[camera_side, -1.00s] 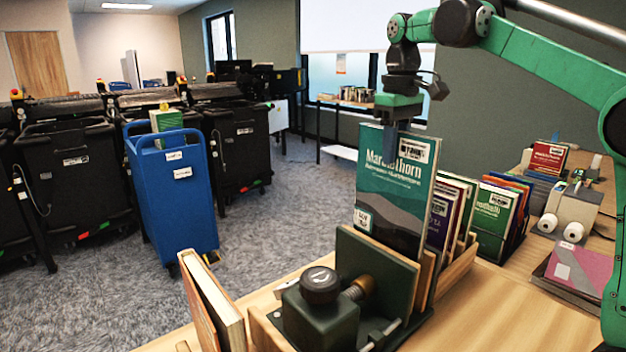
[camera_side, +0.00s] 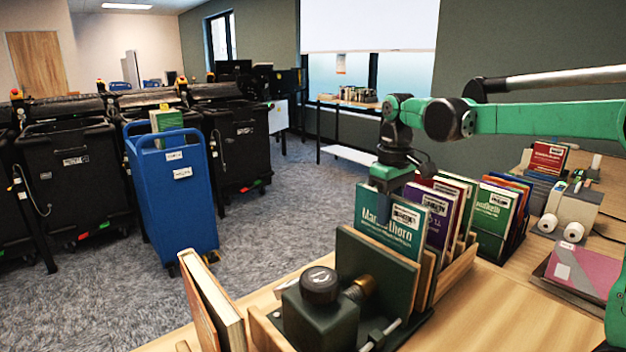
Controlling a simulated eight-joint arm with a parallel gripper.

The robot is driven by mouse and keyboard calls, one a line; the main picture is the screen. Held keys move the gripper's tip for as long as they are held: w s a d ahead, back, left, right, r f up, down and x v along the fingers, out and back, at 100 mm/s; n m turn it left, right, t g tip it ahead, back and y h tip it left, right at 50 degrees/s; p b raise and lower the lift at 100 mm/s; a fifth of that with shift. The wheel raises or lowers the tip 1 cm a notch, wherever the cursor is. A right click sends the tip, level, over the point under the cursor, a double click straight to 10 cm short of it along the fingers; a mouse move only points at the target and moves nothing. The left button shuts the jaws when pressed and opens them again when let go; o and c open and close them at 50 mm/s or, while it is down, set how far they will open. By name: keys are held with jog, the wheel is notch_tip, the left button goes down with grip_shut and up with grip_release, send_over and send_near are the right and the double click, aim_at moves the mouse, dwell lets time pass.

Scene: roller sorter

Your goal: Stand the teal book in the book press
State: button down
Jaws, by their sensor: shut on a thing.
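The teal book (camera_side: 387,229) with white lettering stands upright in the book press (camera_side: 374,279). Its lower part is hidden behind the press's dark green front plate, so I cannot see whether it touches the bottom. The press has a dark block with a round black knob (camera_side: 319,284) and a brass screw at the front.
Several books (camera_side: 445,218) stand close behind and right of the teal book. More books (camera_side: 497,212) stand in a rack further right. A tan book (camera_side: 212,302) leans at the front left. A pink book (camera_side: 583,269) lies on the table at right. A blue cart (camera_side: 172,195) stands on the floor.

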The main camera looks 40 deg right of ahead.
jog(key=shift+f, duration=0.35)
dwell(0.6)
jog(key=c, duration=0.6)
grip_release()
jog(key=shift+r, duration=0.1)
jog(key=shift+r, duration=2.9)
